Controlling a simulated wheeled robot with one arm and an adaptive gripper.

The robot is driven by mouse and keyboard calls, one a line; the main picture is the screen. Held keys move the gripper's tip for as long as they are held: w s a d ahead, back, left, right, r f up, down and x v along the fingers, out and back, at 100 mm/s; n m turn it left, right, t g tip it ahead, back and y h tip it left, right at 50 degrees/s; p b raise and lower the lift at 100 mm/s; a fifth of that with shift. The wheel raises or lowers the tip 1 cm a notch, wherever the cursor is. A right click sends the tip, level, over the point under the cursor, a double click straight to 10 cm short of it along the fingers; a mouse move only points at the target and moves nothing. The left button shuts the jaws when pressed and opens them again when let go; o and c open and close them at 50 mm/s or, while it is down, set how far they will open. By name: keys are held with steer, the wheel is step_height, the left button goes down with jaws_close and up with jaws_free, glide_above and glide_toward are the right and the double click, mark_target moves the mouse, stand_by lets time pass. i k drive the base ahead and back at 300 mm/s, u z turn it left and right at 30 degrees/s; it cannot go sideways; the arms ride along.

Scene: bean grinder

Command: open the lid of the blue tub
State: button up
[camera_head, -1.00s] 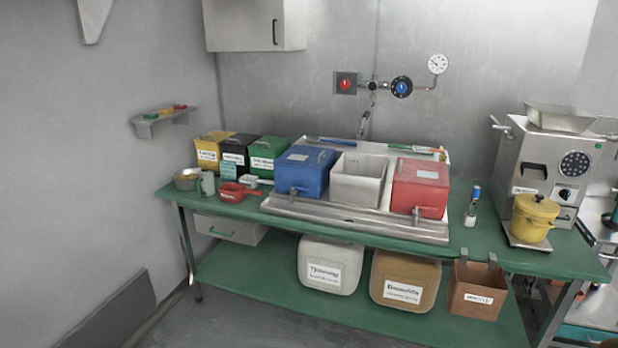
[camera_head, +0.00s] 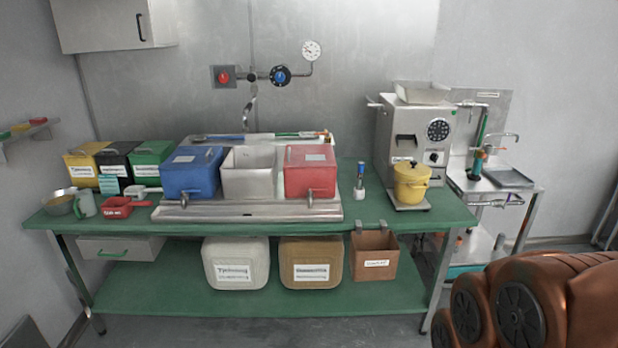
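The blue tub (camera_head: 189,177) stands on the metal tray at the left, on top of the green workbench. Its blue lid (camera_head: 192,155) lies flat over the top and looks closed, with a small handle. A spigot shows at its lower front. My gripper is not in view; only a part of my brown-orange arm (camera_head: 560,305) shows at the lower right, well away from the tub.
An open white tub (camera_head: 248,182) and a red tub (camera_head: 310,178) stand right of the blue one on the metal tray (camera_head: 250,210). Yellow, black and green boxes (camera_head: 151,160) stand to its left. A red scoop (camera_head: 117,208) lies in front. Grinder (camera_head: 411,140) at right.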

mark_target(184, 157)
steer(key=u, duration=0.2)
steer(key=i, duration=0.3)
steer(key=u, duration=1)
steer(key=i, duration=1)
steer(key=u, duration=0.55)
steer(key=i, duration=1.65)
steer(key=z, duration=0.5)
